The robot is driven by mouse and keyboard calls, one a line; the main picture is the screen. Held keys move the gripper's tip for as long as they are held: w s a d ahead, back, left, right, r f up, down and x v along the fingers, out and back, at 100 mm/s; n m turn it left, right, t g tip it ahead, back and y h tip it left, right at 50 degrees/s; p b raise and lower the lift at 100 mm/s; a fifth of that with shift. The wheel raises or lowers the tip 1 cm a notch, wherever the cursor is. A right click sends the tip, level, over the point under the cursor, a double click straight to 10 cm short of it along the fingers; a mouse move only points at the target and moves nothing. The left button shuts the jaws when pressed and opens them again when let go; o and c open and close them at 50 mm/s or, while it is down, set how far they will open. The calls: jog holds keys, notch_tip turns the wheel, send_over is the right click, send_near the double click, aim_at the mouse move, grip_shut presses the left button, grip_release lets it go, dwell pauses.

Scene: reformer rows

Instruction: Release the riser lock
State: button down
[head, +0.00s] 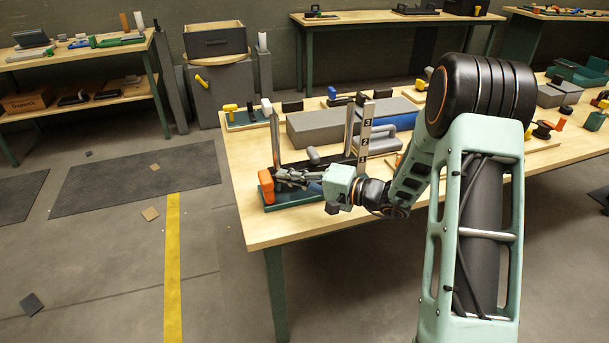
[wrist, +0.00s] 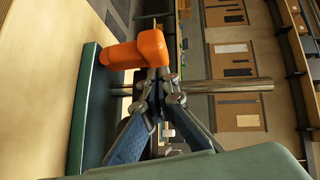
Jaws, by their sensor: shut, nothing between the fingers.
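The riser stands at the near left corner of the workbench, on a dark green base (head: 292,200). It has upright metal posts (head: 275,138) and a plate numbered 1 to 3 (head: 365,133). An orange handle (head: 266,187), seemingly the lock, sits at the base's left end. In the wrist view the orange handle (wrist: 138,50) is a thick bent piece, with a metal post (wrist: 225,87) beyond. My gripper (head: 277,178) is shut and empty, its fingertips (wrist: 163,76) right beside the orange handle; I cannot tell whether they touch. My fingers partly hide the riser's middle.
A grey block (head: 325,128) and blue roll (head: 396,124) lie behind the riser on the workbench (head: 262,232). Small fixtures with coloured handles stand farther back and right. The floor left of the bench is open, with a yellow stripe (head: 172,260) and dark mats (head: 135,178).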

aim_at(265, 181)
jog(key=shift+s+a+f, duration=0.1)
jog(key=shift+s+a, duration=0.05)
jog(key=shift+a, duration=0.4)
jog(key=shift+s+a+r+n+h+b, duration=0.2)
jog(key=shift+a+n+h+b, duration=0.25)
jog(key=shift+b, duration=0.25)
jog(key=shift+s+a+n+h+b, duration=0.1)
jog(key=shift+a+n+h+b, duration=0.5)
jog(key=shift+b, duration=0.35)
jog(key=a+n+h+b, duration=0.1)
jog(key=b, duration=0.1)
jog(key=a+h+b, duration=0.1)
jog(key=b, duration=0.1)
jog(key=shift+s+a+n+h, duration=0.15)
jog(key=shift+s+n+h, duration=0.2)
jog(key=a+h+b, duration=0.1)
jog(key=a+n+h+b, duration=0.1)
jog(key=a+h, duration=0.1)
jog(key=shift+s+f+n+b, duration=0.35)
jog(key=shift+s+n+b, duration=0.05)
jog(key=shift+a+f, duration=0.1)
jog(key=shift+a, duration=0.05)
